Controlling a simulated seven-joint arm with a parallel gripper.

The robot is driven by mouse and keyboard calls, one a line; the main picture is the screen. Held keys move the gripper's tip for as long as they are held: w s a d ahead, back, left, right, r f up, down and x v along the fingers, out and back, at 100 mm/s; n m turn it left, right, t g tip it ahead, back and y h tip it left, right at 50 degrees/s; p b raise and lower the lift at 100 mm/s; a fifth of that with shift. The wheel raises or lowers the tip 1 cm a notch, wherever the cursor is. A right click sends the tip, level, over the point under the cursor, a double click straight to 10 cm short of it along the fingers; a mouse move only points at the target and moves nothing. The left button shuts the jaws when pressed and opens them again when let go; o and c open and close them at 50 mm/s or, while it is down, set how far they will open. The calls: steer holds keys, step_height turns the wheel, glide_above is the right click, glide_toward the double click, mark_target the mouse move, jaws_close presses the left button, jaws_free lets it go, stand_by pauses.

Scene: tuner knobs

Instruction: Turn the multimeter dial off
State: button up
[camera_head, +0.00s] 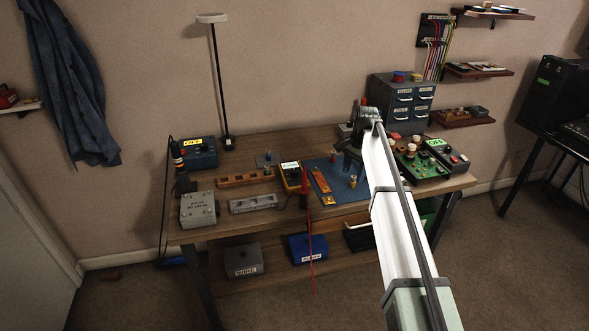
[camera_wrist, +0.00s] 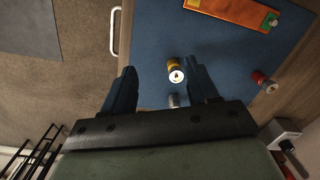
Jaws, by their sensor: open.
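The multimeter (camera_head: 293,178) is a small yellow and black box with a pale display, lying near the middle of the bench in the head view. Its dial is too small to make out there, and its display text is not readable. The multimeter does not show in the wrist view. My gripper (camera_head: 346,163) is to the right of the multimeter, over the blue mat (camera_head: 324,188). In the wrist view my gripper (camera_wrist: 160,72) is open, its dark fingers spread apart over the blue mat, with nothing held.
An orange strip (camera_wrist: 235,10) lies on the mat. A red cable (camera_head: 310,235) hangs off the bench front. A drawer cabinet (camera_head: 402,100) stands behind my arm.

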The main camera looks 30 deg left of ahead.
step_height(320, 180, up, 10)
steer(key=m, duration=0.2)
glide_above(294, 170)
steer(key=shift+h, duration=0.4)
step_height(294, 170, down, 13)
steer(key=shift+d+f, duration=0.1)
steer(key=c, duration=1)
steer(key=shift+c, duration=0.2)
